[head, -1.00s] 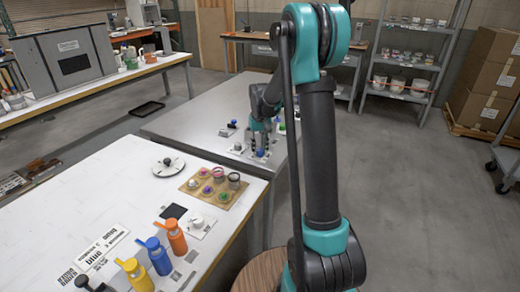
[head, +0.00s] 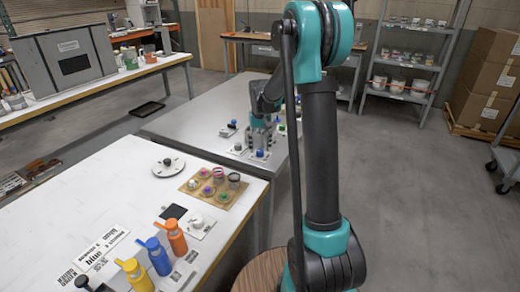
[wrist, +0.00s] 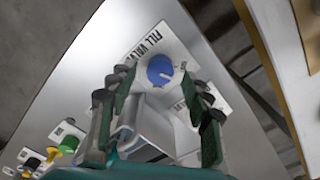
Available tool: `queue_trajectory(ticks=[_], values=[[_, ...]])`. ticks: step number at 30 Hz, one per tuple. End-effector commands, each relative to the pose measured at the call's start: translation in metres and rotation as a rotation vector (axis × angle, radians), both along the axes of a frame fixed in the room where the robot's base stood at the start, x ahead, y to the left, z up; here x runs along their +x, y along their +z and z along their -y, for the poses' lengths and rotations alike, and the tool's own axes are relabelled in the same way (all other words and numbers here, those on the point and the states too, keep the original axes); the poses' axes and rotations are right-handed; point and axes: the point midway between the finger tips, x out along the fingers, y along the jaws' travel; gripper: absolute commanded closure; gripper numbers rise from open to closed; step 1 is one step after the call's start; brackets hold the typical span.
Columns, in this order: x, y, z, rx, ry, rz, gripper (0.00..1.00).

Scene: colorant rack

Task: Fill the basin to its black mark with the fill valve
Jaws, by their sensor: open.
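The fill valve is a round blue knob (wrist: 160,70) on a white plate lettered FILL VALVE. In the head view this knob (head: 260,154) sits near the front edge of the grey table. My gripper (wrist: 158,82) is open, its fingers spread on either side of the knob in the wrist view. In the head view my gripper (head: 262,134) is just above and behind the knob, which shows clear of the fingers. A pale box-like shape lies between my fingers in the wrist view; I cannot tell whether it is the basin. No black mark can be made out.
Black and green knobs (wrist: 68,142) on labelled plates stand at lower left in the wrist view. The white table (head: 80,200) in front holds bottles, a board with small pots and a round dial. Open floor lies to the right.

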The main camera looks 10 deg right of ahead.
Motion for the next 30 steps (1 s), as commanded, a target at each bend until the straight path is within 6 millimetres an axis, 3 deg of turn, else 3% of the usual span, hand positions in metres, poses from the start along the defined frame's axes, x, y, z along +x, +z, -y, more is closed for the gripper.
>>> queue_trajectory(ticks=[9, 15, 21, 30], values=[[0.000, 0.064, 0.000, 0.000, 0.000, 0.000, 0.51], [0.000, 0.093, 0.000, 0.000, 0.000, 0.000, 0.51], [0.000, 0.105, 0.000, 0.000, 0.000, 0.000, 0.51], [0.000, 0.105, 0.000, 0.000, 0.000, 0.000, 0.51]])
